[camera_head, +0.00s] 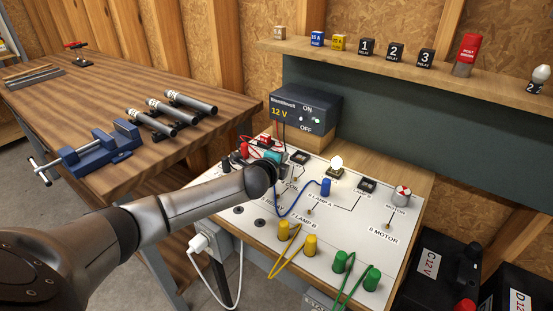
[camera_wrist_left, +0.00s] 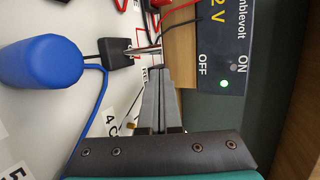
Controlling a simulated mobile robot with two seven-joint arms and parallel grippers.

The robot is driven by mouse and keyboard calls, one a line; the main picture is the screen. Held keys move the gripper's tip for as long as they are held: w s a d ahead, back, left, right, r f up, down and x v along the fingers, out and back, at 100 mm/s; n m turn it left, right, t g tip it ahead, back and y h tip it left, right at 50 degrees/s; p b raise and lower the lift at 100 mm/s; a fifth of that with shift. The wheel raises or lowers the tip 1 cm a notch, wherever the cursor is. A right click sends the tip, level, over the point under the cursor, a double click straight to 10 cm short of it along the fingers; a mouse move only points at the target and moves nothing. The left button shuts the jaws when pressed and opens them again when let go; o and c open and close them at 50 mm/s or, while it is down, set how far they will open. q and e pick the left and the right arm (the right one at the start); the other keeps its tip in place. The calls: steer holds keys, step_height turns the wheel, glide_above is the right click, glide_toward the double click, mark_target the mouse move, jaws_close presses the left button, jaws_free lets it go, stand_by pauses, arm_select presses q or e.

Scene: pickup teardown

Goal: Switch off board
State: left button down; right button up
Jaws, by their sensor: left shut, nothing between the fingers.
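The white circuit board (camera_head: 330,245) lies on a wooden bench, with labels for a coil, relay, lamps and motor. The dark supply box (camera_head: 300,112), marked 12 V, ON and OFF, stands behind it and shows a green light. It also shows in the left wrist view (camera_wrist_left: 222,45), the green light beside OFF. My left gripper (camera_wrist_left: 158,75) is shut and empty, pointing at the board's back left. In the left wrist view a metal lever-like part and a black block (camera_wrist_left: 117,53) are close to its fingertips; contact is unclear. The head view partly hides the fingertips.
Blue (camera_head: 326,187), yellow (camera_head: 310,245) and green plugs (camera_head: 371,279) with wires stand on the board. A bulb (camera_head: 337,164) stands at its back. A shelf (camera_head: 400,63) with labelled blocks hangs above. A wooden table (camera_head: 95,95) with a blue vise (camera_head: 97,152) is at left.

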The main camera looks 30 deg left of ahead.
arm_select(q)
steer(key=shift+s+a+r, duration=0.2)
steer(key=shift+s+a, duration=0.25)
steer(key=shift+a, duration=0.3)
arm_select(e)
steer(key=shift+f, duration=0.15)
arm_select(q)
steer(key=shift+f+b, duration=0.15)
steer(key=shift+b, duration=0.4)
steer(key=shift+s+t, duration=0.1)
steer(key=shift+t, duration=0.2)
steer(key=shift+b, duration=0.55)
steer(key=shift+s+t+b, duration=0.1)
steer(key=shift+t+b, duration=0.2)
steer(key=shift+b, duration=0.05)
arm_select(e)
steer(key=shift+t, duration=0.3)
steer(key=w+f, duration=0.1)
steer(key=w+d+f, duration=0.1)
steer(key=shift+w+d+f, duration=0.25)
steer(key=shift+d+f, duration=0.05)
steer(key=shift+f, duration=0.1)
arm_select(q)
steer(key=shift+b, duration=0.35)
arm_select(e)
steer(key=shift+f, duration=0.1)
